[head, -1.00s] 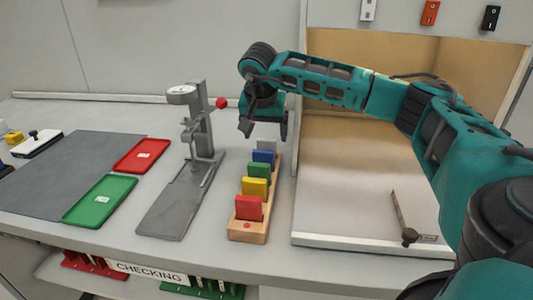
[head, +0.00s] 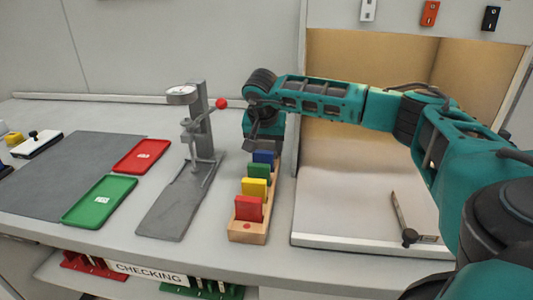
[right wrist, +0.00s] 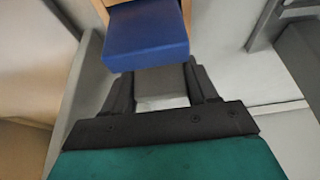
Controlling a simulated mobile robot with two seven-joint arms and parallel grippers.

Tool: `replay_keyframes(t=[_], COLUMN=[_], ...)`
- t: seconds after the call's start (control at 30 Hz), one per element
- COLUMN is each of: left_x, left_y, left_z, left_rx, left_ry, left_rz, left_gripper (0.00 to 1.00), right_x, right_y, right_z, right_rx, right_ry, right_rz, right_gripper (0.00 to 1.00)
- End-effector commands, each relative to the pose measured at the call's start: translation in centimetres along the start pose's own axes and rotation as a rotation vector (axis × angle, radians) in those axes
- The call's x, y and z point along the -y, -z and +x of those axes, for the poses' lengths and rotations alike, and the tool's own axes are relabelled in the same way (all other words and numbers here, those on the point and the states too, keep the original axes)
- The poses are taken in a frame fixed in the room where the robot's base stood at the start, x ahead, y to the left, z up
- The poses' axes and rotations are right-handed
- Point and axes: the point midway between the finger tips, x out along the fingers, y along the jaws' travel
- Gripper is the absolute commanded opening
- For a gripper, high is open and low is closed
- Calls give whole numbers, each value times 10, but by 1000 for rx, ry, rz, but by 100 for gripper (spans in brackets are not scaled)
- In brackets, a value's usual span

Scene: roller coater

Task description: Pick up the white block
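The white block (right wrist: 162,84) shows as a pale grey face in the right wrist view, between the two fingers of my right gripper (right wrist: 162,88). Little or no gap shows between fingers and block, so I cannot tell whether they grip it. In the head view my right gripper (head: 264,143) is low over the far end of the wooden rack (head: 247,232) and hides the white block. The blue block (head: 263,156) stands in the rack just in front of it, and it also shows in the right wrist view (right wrist: 146,38). My left gripper is not in view.
The green (head: 259,171), yellow (head: 255,187) and red (head: 249,207) blocks stand in the rack. A grey gauge stand (head: 199,125) with a red knob is close left. A green tray (head: 99,201) and red tray (head: 142,156) lie further left. A low-edged bay (head: 345,205) is to the right.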

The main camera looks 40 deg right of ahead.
Motion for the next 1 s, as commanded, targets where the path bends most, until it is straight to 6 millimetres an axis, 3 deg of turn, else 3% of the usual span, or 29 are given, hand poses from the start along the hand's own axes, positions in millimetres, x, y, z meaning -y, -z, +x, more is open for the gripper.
replay_keyframes(t=[0.3, 0.73, 0.87, 1.0], left_x=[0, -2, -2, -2], left_y=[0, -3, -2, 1], left_z=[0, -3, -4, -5], left_rx=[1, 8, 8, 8], left_ry=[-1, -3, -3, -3], left_rz=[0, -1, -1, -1], left_gripper=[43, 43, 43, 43], right_x=[0, 0, 0, 1], right_y=[0, 5, 13, 26], right_z=[0, -11, -30, -60], right_rx=[0, -1, -3, -3], right_ry=[0, 1, 3, 5], right_rz=[1, 2, 3, 3], right_gripper=[27, 27, 27, 27])
